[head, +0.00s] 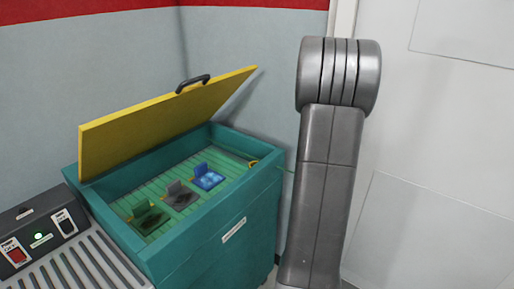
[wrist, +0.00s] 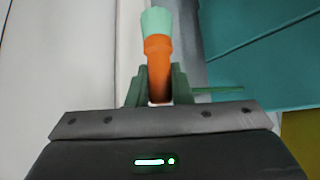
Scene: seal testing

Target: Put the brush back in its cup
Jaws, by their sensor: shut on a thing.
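In the wrist view, my gripper (wrist: 159,88) is shut on the brush (wrist: 157,48). The brush has an orange handle between the two dark green fingers and a pale mint-green end pointing away from my gripper. The handle's lower part is hidden by the fingers and the gripper body. My gripper does not show in the head view, where only a grey link of my arm stands at right. I cannot make out the cup in either view.
A teal chest (head: 228,232) with a raised yellow lid (head: 165,120) stands left of my arm; several small plates lie inside. A grey panel with switches (head: 38,235) is at lower left. The chest's teal side also shows in the wrist view (wrist: 265,55). Walls close the back.

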